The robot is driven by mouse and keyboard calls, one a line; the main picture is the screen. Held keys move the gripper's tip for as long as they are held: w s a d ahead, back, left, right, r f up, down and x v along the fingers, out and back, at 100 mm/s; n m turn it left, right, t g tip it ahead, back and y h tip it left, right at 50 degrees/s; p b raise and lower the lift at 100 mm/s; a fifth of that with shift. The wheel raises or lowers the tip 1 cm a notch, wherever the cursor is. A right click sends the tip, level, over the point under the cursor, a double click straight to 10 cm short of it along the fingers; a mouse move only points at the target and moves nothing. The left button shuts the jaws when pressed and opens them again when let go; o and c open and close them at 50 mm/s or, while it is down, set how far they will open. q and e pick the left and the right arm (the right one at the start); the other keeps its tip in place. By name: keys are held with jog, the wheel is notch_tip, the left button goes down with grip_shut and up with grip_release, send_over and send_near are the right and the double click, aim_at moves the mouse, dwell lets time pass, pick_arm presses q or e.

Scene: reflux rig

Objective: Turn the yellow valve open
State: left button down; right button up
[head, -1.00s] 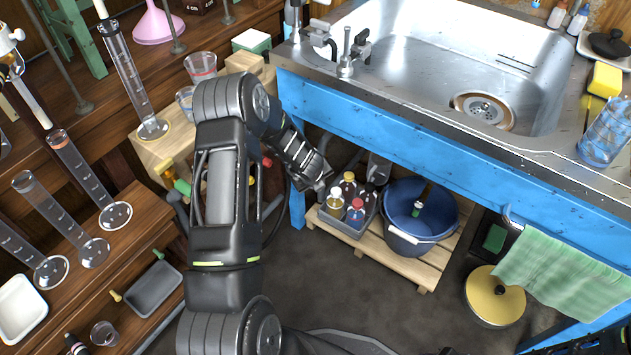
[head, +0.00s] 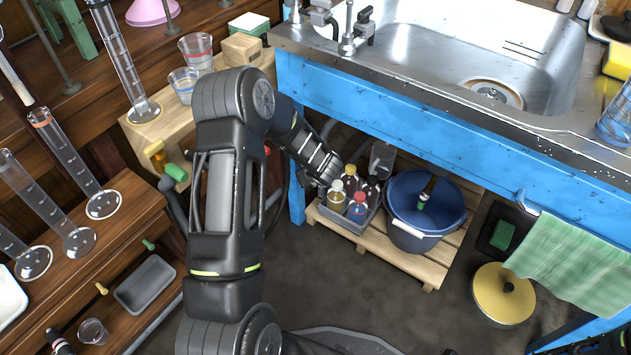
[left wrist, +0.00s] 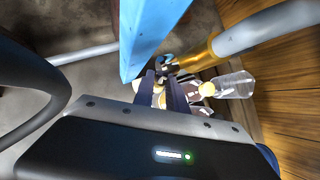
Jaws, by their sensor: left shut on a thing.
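The yellow valve shows in the left wrist view as a brass-yellow fitting (left wrist: 203,55) on a grey pipe. The fingers of my left gripper (left wrist: 164,80) point at its near end, beside the blue leg of the sink stand, and are shut on it. The exact grip is small and blurred there. In the head view my left arm reaches under the blue sink front, and its wrist is just left of the small bottles. The valve and the fingertips cannot be made out in that view.
A grey crate of small bottles (head: 357,208) and a blue bucket (head: 424,213) stand on a wooden pallet (head: 440,262) close to my left wrist. The sink's blue front (head: 420,112) hangs above. Glass cylinders stand on the left bench.

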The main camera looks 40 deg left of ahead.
pick_arm(q)
jog(key=shift+f+y+b, duration=0.5)
jog(key=shift+y+b, duration=0.2)
jog(key=shift+b, duration=0.4)
jog(key=shift+a+r+m+y+b, duration=0.1)
jog(key=shift+a+m+y+b, duration=0.1)
jog(key=shift+m+y+b, duration=0.3)
jog(key=shift+a+r+y+b, duration=0.15)
jog(key=shift+y+b, duration=0.15)
jog(key=shift+y, duration=0.1)
jog(key=c, duration=1.3)
grip_release()
jog(key=shift+c, duration=0.2)
